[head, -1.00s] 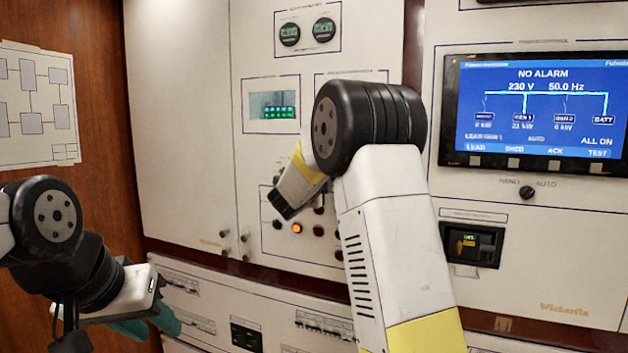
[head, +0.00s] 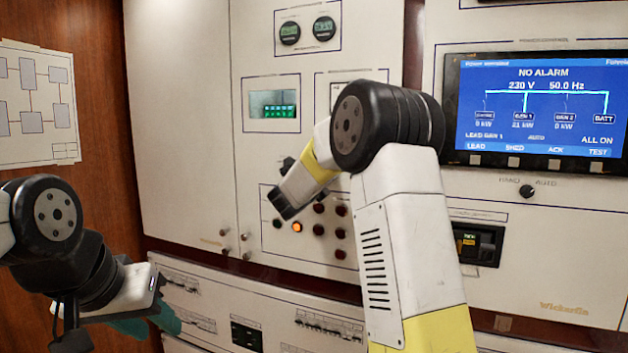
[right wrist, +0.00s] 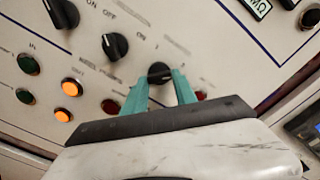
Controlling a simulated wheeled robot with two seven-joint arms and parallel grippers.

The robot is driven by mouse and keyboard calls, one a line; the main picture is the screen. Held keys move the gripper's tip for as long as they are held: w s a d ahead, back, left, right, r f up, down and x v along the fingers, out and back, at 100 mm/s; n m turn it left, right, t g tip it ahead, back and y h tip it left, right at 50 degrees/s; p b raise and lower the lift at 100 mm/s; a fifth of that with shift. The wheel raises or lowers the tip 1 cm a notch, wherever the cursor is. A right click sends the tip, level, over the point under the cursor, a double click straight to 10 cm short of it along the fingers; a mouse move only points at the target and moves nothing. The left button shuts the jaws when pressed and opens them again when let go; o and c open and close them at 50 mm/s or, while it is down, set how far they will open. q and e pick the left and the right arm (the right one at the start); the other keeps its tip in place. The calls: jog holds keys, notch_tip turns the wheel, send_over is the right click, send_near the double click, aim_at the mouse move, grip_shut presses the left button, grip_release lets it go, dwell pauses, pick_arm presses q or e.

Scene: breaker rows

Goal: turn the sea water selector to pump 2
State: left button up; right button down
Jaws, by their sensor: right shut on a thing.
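In the right wrist view, the teal fingers of my right gripper (right wrist: 160,84) are closed around a black rotary selector knob (right wrist: 159,70) on the white panel. The lettering beside this knob is too blurred to read fully, so I cannot confirm it is the sea water selector. In the head view, my right forearm and yellow-banded wrist hide the knob and the right fingers. My left gripper (head: 148,325) is at the lower left of the head view, its teal fingers apart and empty, away from the selector.
Another black knob (right wrist: 115,46) and a larger one (right wrist: 62,12) sit left of the held knob. Lit orange lamps (right wrist: 72,87) and dark green and red lamps surround them. A blue screen (head: 537,108) reading NO ALARM is at the right. A paper diagram (head: 38,104) hangs on the wooden wall.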

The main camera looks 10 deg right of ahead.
jog(key=shift+m, duration=0.3)
jog(key=c, duration=1)
grip_release()
jog(key=v, duration=0.7)
jog(key=shift+s+a, duration=0.25)
jog(key=shift+s, duration=0.1)
